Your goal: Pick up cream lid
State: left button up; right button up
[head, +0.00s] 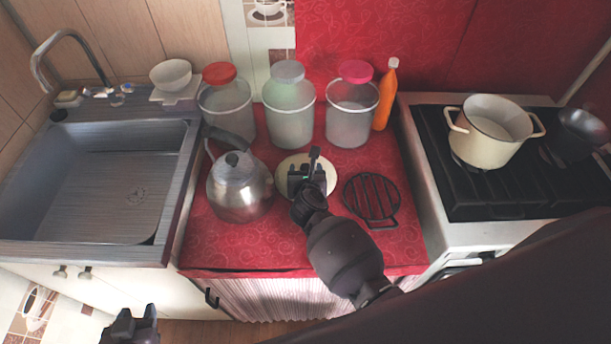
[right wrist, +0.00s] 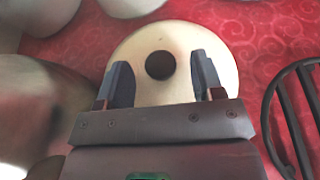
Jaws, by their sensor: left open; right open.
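The cream lid (head: 289,164) lies on the red oilcloth between the kettle and the black trivet, partly hidden under my right gripper in the head view. In the right wrist view the cream lid (right wrist: 190,42) is round with a dark knob (right wrist: 160,65). My right gripper (head: 313,168) is over the lid. In the right wrist view the right gripper (right wrist: 162,82) is open, its fingers on either side of the knob, apart from it. My left gripper (head: 132,318) is open and empty, low at the left in front of the counter.
A steel kettle (head: 240,190) stands close left of the lid, a black trivet (head: 371,198) close right. Several jars, including a green-tinted one (head: 289,110), and an orange bottle (head: 386,95) stand behind. A cream pot (head: 490,135) is on the stove; a sink (head: 100,180) is left.

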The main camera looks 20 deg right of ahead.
jog(key=shift+w+f, duration=0.1)
jog(key=shift+w, duration=0.1)
jog(key=c, duration=1)
jog(key=shift+r, duration=0.3)
notch_tip(320, 180, up, 8)
jog(key=p, duration=0.3)
jog(key=shift+r, duration=0.2)
notch_tip(320, 180, up, 11)
jog(key=p, duration=0.1)
